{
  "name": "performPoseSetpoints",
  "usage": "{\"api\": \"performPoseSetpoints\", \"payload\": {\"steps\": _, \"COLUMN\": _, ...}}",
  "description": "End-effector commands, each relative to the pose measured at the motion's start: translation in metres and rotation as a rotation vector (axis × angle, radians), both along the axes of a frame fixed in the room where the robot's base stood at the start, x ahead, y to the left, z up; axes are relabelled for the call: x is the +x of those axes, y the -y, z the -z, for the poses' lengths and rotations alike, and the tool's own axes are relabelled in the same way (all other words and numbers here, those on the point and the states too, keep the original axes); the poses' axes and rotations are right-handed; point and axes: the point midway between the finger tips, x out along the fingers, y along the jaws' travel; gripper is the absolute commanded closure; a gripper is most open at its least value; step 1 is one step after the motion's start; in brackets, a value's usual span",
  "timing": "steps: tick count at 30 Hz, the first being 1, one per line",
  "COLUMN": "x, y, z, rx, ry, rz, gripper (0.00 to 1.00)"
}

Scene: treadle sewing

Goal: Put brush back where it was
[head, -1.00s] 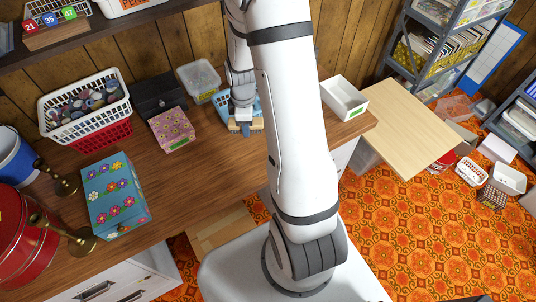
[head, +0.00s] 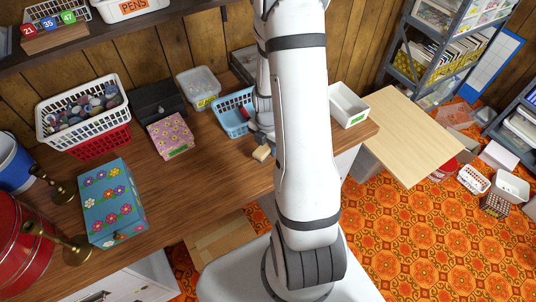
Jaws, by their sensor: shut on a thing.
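The brush (head: 261,153) shows as a small tan block at the tip of my gripper (head: 262,144). My gripper is shut on it, over the front part of the wooden desk top. My arm hides much of the gripper, and I cannot tell whether the brush touches the desk. A light blue basket (head: 229,121) stands just behind and to the left of the gripper, with something red showing at its right side.
A clear tub (head: 199,90), a dark box (head: 155,97), a pink flowered box (head: 171,137) and a blue flowered box (head: 113,203) stand to the left. A white open bin (head: 348,106) stands right of my arm. The desk's front middle (head: 208,175) is clear.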

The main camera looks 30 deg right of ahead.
Motion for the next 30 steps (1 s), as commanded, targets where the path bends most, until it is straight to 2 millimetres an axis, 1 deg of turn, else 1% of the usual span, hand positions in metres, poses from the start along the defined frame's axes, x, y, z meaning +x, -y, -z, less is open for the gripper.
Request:
{"api": "performPoseSetpoints", "payload": {"steps": 5, "x": 0.000, "y": 0.000, "z": 0.014, "rx": 0.000, "ry": -0.002, "rz": 0.001, "gripper": 0.97}}
{"api": "performPoseSetpoints", "payload": {"steps": 9, "x": -0.001, "y": 0.000, "z": 0.033, "rx": 0.001, "ry": -0.004, "rz": 0.001, "gripper": 0.97}}
{"api": "performPoseSetpoints", "payload": {"steps": 12, "x": 0.000, "y": 0.000, "z": 0.043, "rx": 0.000, "ry": -0.002, "rz": 0.002, "gripper": 0.97}}
{"api": "performPoseSetpoints", "payload": {"steps": 15, "x": 0.000, "y": 0.000, "z": 0.047, "rx": 0.000, "ry": 0.001, "rz": 0.002, "gripper": 0.97}}
{"api": "performPoseSetpoints", "payload": {"steps": 22, "x": 0.000, "y": 0.001, "z": 0.048, "rx": 0.000, "ry": 0.001, "rz": 0.003, "gripper": 0.97}}
{"api": "performPoseSetpoints", "payload": {"steps": 26, "x": 0.000, "y": 0.001, "z": 0.052, "rx": 0.000, "ry": 0.001, "rz": 0.003, "gripper": 0.97}}
{"api": "performPoseSetpoints", "payload": {"steps": 27, "x": 0.000, "y": 0.001, "z": 0.051, "rx": 0.000, "ry": 0.001, "rz": 0.003, "gripper": 0.62}}
{"api": "performPoseSetpoints", "payload": {"steps": 30, "x": 0.000, "y": 0.001, "z": 0.051, "rx": 0.000, "ry": 0.001, "rz": 0.003, "gripper": 0.54}}
